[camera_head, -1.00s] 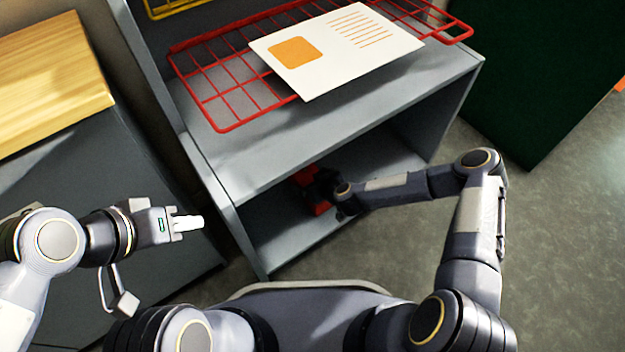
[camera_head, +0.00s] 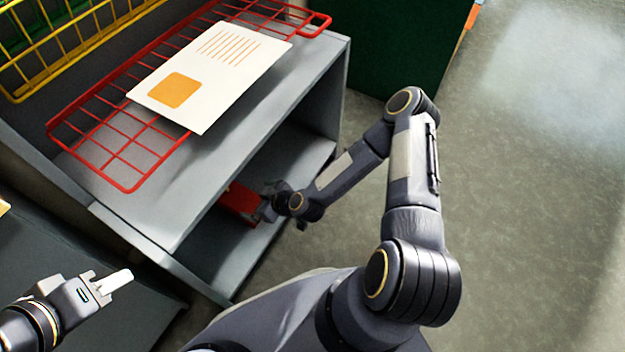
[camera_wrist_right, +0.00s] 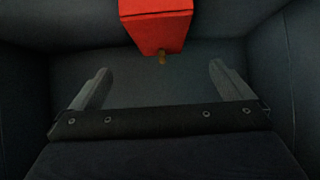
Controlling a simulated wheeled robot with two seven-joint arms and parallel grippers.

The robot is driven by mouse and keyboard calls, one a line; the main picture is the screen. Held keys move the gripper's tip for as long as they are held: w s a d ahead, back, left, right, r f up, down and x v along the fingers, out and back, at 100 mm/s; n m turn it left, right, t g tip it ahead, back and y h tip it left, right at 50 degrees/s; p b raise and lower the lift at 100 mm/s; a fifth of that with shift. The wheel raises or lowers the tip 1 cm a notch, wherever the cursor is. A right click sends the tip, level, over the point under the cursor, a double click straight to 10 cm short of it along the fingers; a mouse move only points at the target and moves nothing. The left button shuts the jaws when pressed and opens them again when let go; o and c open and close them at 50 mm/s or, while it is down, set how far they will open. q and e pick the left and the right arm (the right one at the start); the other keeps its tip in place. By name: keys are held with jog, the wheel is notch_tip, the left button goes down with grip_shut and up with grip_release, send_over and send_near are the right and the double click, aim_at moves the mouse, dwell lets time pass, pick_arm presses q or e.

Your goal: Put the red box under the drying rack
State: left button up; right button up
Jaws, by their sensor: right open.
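The red box (camera_head: 238,200) sits inside the grey shelf compartment, below the red wire drying rack (camera_head: 118,155). In the right wrist view the red box (camera_wrist_right: 157,25) is at the top, just beyond the fingertips, with a small brass-coloured piece under its near end. My right gripper (camera_wrist_right: 156,82) is open and empty, its fingers apart from the box. In the head view my right gripper (camera_head: 268,203) is at the compartment's opening beside the box. My left gripper (camera_head: 112,283) is empty at the lower left, away from the box; its finger gap is unclear.
A white card with an orange square (camera_head: 210,75) lies on the red rack on top of the grey shelf unit (camera_head: 215,165). A yellow wire rack (camera_head: 60,60) stands behind. A dark green block (camera_head: 400,40) is at the back. Open floor (camera_head: 530,200) lies at right.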

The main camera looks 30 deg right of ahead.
jog(key=s+d+r+g+h, duration=0.1)
jog(key=d+r, duration=0.3)
jog(key=r, duration=0.3)
jog(key=s+d+r+m+g, duration=0.1)
jog(key=d+r, duration=0.3)
jog(key=r, duration=0.3)
jog(key=s+d+r+g+h, duration=0.1)
jog(key=s+d+r, duration=0.1)
jog(key=d+r, duration=0.35)
jog(key=s+r+m, duration=0.7)
jog(key=s+r, duration=0.8)
jog(key=s, duration=0.4)
jog(key=shift+s+m, duration=0.3)
jog(key=shift+s, duration=0.05)
jog(key=shift+r, duration=0.15)
